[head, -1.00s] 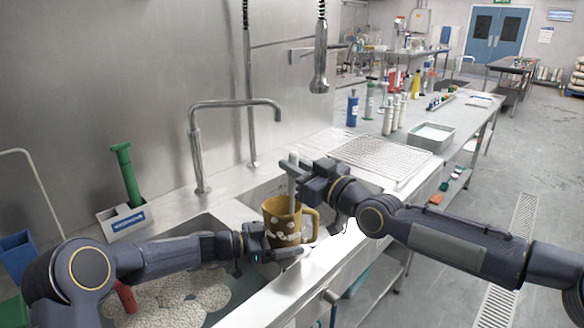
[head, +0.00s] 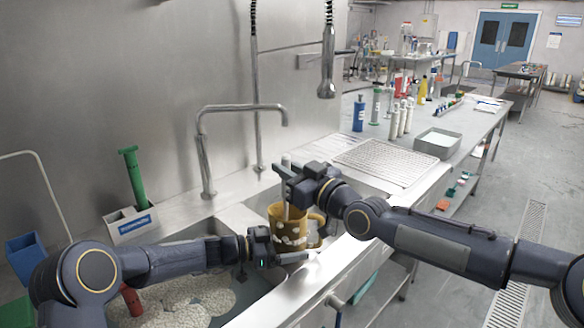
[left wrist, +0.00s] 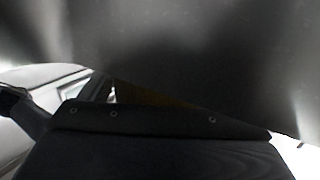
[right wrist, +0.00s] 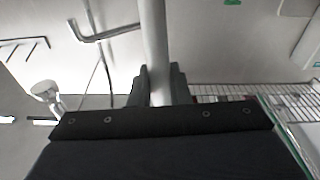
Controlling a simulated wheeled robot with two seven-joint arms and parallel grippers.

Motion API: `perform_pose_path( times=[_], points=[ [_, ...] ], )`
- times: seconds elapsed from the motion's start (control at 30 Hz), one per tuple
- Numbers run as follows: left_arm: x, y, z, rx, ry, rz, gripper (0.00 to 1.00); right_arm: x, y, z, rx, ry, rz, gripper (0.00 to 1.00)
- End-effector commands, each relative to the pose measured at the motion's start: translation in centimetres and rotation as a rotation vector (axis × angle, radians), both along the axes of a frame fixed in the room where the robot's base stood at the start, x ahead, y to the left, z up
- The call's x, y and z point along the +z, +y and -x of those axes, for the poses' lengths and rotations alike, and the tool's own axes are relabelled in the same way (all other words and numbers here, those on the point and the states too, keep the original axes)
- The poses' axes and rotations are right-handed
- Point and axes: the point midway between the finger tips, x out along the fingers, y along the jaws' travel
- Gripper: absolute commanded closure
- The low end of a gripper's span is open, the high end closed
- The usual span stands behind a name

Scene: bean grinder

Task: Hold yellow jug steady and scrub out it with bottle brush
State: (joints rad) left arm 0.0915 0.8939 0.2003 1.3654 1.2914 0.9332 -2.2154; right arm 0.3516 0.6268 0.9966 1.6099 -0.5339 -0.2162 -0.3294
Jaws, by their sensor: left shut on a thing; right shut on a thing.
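The yellow jug (head: 291,228), brownish yellow with pale foam patches, is upright at the sink's front edge, its handle to the right. My left gripper (head: 287,256) is shut on the jug low on its near side. My right gripper (head: 290,181) is above the jug's mouth, shut on the bottle brush (head: 286,160). The brush's pale handle also shows upright between the fingers in the right wrist view (right wrist: 154,50). Its lower shaft goes down into the jug; the brush head is hidden inside. The left wrist view is mostly dark and blocked.
A foamy sink basin (head: 185,296) lies at left below my left arm. A tap (head: 205,150) stands behind. A grey caddy (head: 128,224) with a green-handled tool is at back left. A spray head (head: 326,75) hangs above. A wire rack (head: 385,160) lies to the right.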

Motion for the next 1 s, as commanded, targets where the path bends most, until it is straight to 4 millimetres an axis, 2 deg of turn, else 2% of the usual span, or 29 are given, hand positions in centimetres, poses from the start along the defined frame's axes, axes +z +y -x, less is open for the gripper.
perform_pose_path(
  times=[0.13,0.57,1.0],
  points=[
    [0.0,-0.1,0.0,-0.001,0.0,0.0,0.3,0.1,0.4,0.5,0.0,0.0,0.0,1.0],
    [0.0,0.0,0.0,-0.001,0.0,0.0,0.3,-0.2,-0.1,2.1,-0.001,0.001,-0.001,1.0],
    [0.0,0.0,0.0,0.0,0.0,0.0,0.3,-0.1,-1.8,2.5,-0.001,0.001,0.001,1.0]
  ],
)
